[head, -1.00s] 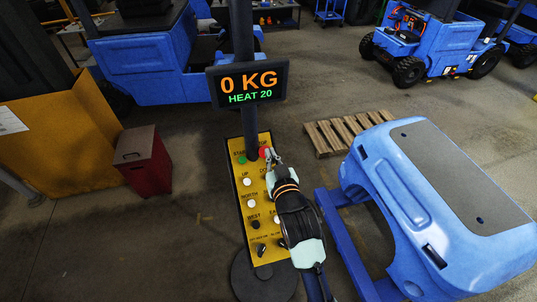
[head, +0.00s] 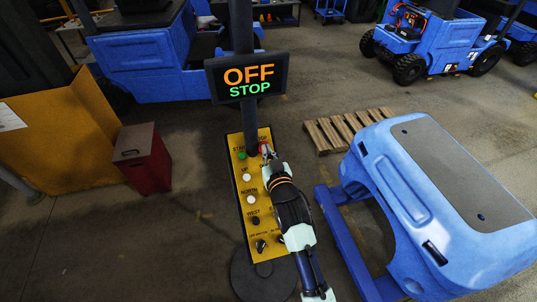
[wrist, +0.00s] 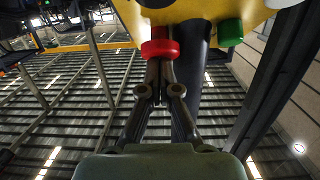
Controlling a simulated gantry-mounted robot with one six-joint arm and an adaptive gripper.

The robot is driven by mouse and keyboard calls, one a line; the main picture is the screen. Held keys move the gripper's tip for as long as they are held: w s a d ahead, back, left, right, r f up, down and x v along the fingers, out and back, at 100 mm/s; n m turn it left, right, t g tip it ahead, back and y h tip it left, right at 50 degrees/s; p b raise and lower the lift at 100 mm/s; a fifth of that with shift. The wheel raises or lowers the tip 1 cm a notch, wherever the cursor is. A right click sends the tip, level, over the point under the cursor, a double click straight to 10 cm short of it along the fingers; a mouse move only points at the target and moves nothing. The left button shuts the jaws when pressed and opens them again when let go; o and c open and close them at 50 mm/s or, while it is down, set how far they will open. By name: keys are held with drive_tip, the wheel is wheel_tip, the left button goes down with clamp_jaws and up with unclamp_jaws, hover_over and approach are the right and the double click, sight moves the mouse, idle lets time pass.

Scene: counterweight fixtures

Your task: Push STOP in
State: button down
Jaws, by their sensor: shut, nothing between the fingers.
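The red STOP button (wrist: 160,49) is at the top of the yellow control panel (head: 262,240). In the wrist view my gripper (wrist: 160,66) is shut, with its fingertips at the red button and seeming to touch it. In the head view my gripper (head: 266,150) covers much of the button; a bit of red shows beside it. The display (head: 247,77) above the panel reads "OFF" in orange and "STOP" in green.
A green button (wrist: 230,33) is beside the red one. White buttons (head: 250,199) and dark knobs (head: 260,245) are lower on the panel. A black post (head: 241,30) carries the display. A blue machine cover (head: 380,185) is on the right, and a red bin (head: 143,165) on the left.

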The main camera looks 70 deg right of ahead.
drive_tip(key=shift+f, duration=0.3)
drive_tip(key=s+a+r+p, duration=0.1)
drive_tip(key=s+a+r, duration=0.4)
drive_tip(key=s+a, duration=0.2)
drive_tip(key=a, duration=0.2)
drive_tip(key=shift+s+a+p, duration=0.3)
drive_tip(key=shift+s+p, duration=0.1)
drive_tip(key=shift+w+a, duration=0.1)
